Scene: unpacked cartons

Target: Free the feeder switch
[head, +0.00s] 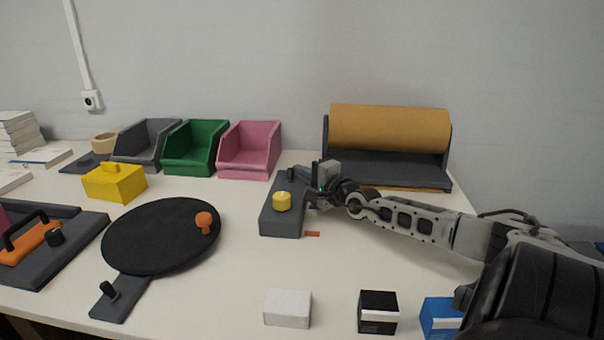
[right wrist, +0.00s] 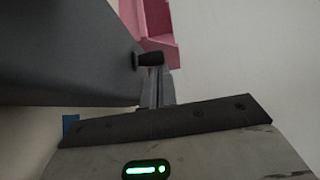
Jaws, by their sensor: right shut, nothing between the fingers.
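The feeder switch is not clearly identifiable. A dark grey box (head: 281,222) stands mid-table with a yellow round knob (head: 282,201) on top and a short black peg (head: 291,174) at its far end. In the right wrist view a black peg (right wrist: 150,59) sticks out from a dark grey surface (right wrist: 65,50). My right gripper (head: 307,173) is at the far right end of the box, shut and empty. Its fingertips (right wrist: 158,77) are close to the peg; I cannot tell whether they touch. My left gripper is out of view.
An orange strip (head: 312,234) lies right of the box. A black turntable (head: 150,240) with an orange knob is to the left. Grey, green and pink bins (head: 249,160) and a brown roll stand (head: 390,128) are behind. Small white, black and blue boxes line the front.

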